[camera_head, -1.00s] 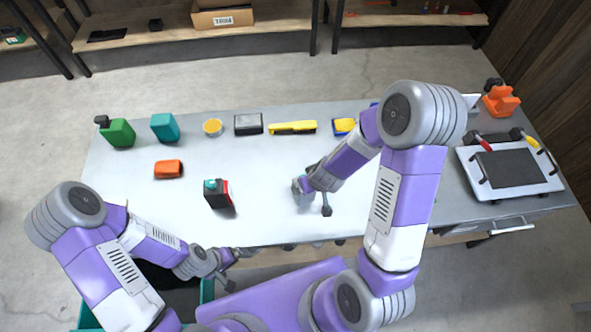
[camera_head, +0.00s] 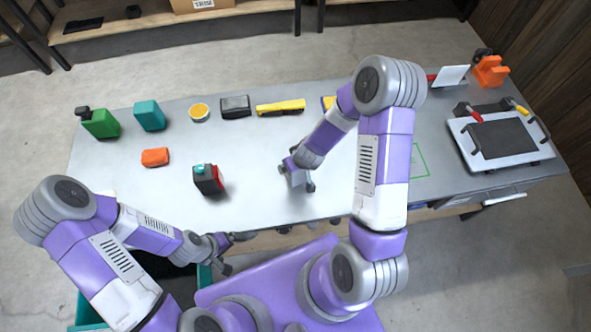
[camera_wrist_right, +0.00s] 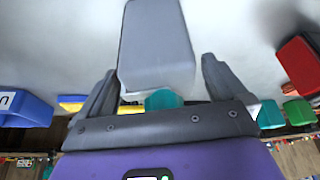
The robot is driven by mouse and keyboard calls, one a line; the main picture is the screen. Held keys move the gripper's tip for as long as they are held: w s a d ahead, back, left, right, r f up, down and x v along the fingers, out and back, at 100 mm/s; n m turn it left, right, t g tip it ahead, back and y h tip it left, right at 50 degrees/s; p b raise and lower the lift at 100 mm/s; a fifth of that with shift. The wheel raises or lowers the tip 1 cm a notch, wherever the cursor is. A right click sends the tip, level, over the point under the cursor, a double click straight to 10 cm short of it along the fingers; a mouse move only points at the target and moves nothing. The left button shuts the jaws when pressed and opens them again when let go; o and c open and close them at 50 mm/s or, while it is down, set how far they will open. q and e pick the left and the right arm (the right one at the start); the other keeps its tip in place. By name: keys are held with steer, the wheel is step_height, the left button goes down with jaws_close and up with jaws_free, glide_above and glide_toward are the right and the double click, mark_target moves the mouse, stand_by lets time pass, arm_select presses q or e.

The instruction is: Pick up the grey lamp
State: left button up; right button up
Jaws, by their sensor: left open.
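A plain grey block-like thing, which I take for the grey lamp (camera_wrist_right: 157,45), stands in the right wrist view just past and between the fingertips of my right gripper (camera_wrist_right: 160,78). The fingers are apart, with a narrow gap on each side of it. In the head view my right gripper (camera_head: 302,178) is low over the middle of the table, and the pale grey lamp (camera_head: 297,180) is largely hidden by it. My left gripper (camera_head: 232,252) is open and empty at the table's front edge.
On the table (camera_head: 260,150) a black-and-red box (camera_head: 208,180) and an orange block (camera_head: 155,157) lie to the left. A tray (camera_head: 505,138) is right.

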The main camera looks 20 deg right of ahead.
steer(key=c, duration=1.5)
steer(key=shift+r, duration=0.1)
